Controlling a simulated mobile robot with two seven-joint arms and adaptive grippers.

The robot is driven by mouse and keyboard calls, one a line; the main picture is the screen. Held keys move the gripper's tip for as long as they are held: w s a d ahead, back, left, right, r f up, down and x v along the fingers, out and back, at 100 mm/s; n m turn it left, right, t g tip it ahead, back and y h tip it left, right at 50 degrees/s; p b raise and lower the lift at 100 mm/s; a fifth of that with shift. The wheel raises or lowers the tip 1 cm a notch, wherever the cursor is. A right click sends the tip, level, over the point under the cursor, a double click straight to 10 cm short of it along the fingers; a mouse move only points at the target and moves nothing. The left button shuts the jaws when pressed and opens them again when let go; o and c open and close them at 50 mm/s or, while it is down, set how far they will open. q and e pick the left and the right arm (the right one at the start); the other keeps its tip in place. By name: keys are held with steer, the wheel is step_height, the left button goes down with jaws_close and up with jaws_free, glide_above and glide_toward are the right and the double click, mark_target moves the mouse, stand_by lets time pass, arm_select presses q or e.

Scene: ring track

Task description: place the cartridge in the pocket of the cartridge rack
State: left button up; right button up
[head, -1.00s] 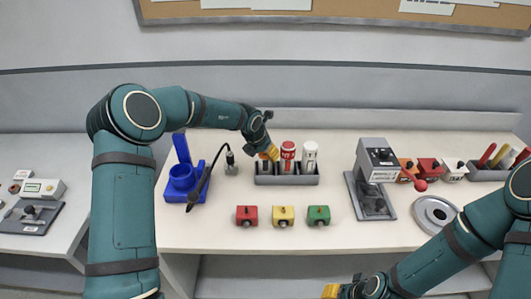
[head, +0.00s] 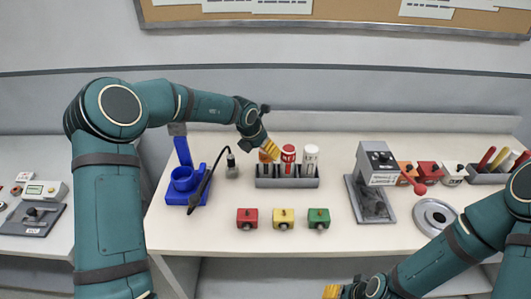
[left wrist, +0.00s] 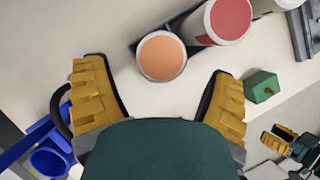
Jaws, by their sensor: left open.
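The grey cartridge rack (head: 287,183) stands on the bench near the back edge. An orange-topped cartridge (head: 265,157) stands at its left end, partly hidden by my left gripper (head: 270,148); it appears upright in the left pocket. In the left wrist view this cartridge (left wrist: 162,56) shows its round orange top beyond and between my open left fingers (left wrist: 160,100), with no finger touching it. A red cartridge (head: 288,152) and a white one (head: 310,157) stand beside it. My right gripper (head: 333,291) is at the bottom edge; its jaws are unclear.
A blue holder (head: 184,186) with a black cable stands left of the rack. Red (head: 247,218), yellow (head: 283,218) and green (head: 318,218) blocks sit in front of it. A grey press (head: 378,165) and a round metal dish (head: 435,216) stand to the right.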

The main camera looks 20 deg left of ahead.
arm_select(q)
steer(key=p+v, duration=0.1)
steer(key=v, duration=0.6)
steer(key=shift+r, duration=0.15)
steer(key=shift+s, duration=0.2)
